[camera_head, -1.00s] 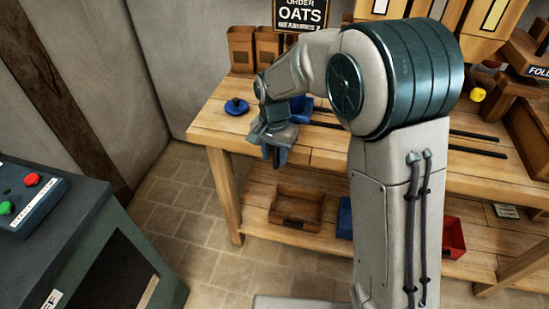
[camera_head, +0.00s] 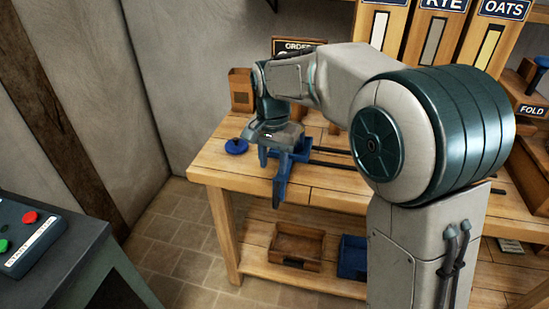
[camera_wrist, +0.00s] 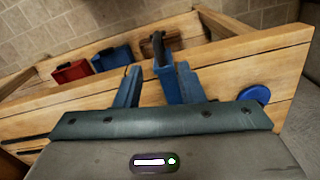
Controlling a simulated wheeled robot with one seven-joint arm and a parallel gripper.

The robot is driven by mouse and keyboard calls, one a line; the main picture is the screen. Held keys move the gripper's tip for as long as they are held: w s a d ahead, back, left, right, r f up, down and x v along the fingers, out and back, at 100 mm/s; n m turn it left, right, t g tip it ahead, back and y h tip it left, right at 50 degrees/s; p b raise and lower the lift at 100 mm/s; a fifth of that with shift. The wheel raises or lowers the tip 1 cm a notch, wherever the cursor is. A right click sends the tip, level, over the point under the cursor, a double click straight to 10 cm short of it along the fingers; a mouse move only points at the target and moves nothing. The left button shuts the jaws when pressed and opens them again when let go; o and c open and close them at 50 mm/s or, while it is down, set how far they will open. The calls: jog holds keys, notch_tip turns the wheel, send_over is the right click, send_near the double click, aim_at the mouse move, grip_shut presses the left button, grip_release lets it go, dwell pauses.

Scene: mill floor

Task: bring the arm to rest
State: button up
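My arm reaches from the right of the head view over the workbench (camera_head: 240,172). My gripper (camera_head: 274,180) points down near the bench's front edge, with blue fingers. In the wrist view the two fingers of my gripper (camera_wrist: 157,76) stand apart, with bench wood showing between them. My arm hides part of the bench top.
A brown tray (camera_head: 297,246) and a blue bin (camera_head: 352,257) sit on the lower shelf; a red bin (camera_wrist: 72,73) shows in the wrist view. Grain hoppers (camera_head: 440,38) stand at the back. A control box (camera_head: 28,232) is at left. The floor between is clear.

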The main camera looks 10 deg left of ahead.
jog(key=shift+d, duration=0.1)
jog(key=s+d+r+n+t+p, duration=0.2)
jog(key=s+d+n+p, duration=0.1)
jog(key=s+d, duration=1.6)
jog(key=shift+s+d+n+t, duration=0.25)
jog(key=shift+d+n+t, duration=0.15)
jog(key=shift+d, duration=0.45)
